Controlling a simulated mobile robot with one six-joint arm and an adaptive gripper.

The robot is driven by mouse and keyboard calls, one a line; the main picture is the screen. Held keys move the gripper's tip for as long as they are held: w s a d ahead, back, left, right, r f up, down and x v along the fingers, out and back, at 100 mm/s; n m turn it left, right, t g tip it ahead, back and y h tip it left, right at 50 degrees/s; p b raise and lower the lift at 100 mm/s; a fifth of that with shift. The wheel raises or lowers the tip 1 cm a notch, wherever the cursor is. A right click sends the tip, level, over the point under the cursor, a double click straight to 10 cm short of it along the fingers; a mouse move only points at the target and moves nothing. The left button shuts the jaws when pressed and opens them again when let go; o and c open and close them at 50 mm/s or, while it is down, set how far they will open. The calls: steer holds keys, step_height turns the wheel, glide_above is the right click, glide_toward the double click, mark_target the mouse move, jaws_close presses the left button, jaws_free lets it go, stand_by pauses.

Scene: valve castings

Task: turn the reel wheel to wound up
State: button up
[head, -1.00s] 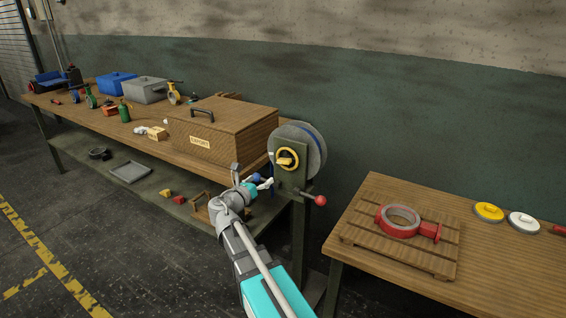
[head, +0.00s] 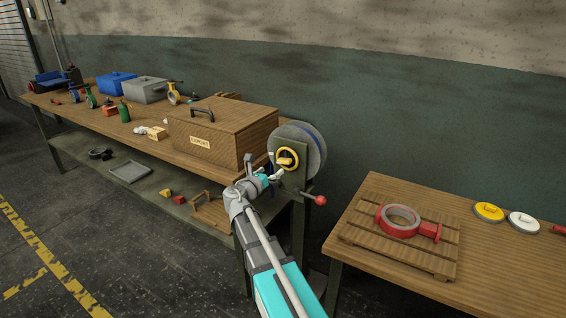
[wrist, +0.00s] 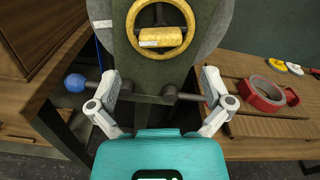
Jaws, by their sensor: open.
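The reel wheel, a yellow ring with a block-like bar across it, faces me on the front of the reel post in the head view (head: 287,159). In the wrist view it (wrist: 160,38) is at the top centre, its upper rim near the frame edge. The grey reel drum (head: 314,148) with a blue band stands behind it. My gripper (head: 264,172) is open and empty, just lower left of the wheel. In the wrist view my gripper (wrist: 161,86) has its fingers spread below the wheel, one either side of the post; contact cannot be told.
A dark bar crosses the post below the wheel, with a blue ball (wrist: 75,83) at left and a red ball (head: 320,200) at right. A wooden box (head: 222,135) stands close left. On the right table, a red ring casting (head: 400,220) lies on a pallet (head: 360,238).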

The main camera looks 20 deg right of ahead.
mark_target(282, 162)
steer(key=x, duration=0.7)
steer(key=shift+w+d, duration=0.2)
steer(key=shift+d, duration=0.05)
steer(key=c, duration=1)
steer(key=shift+m, duration=0.4)
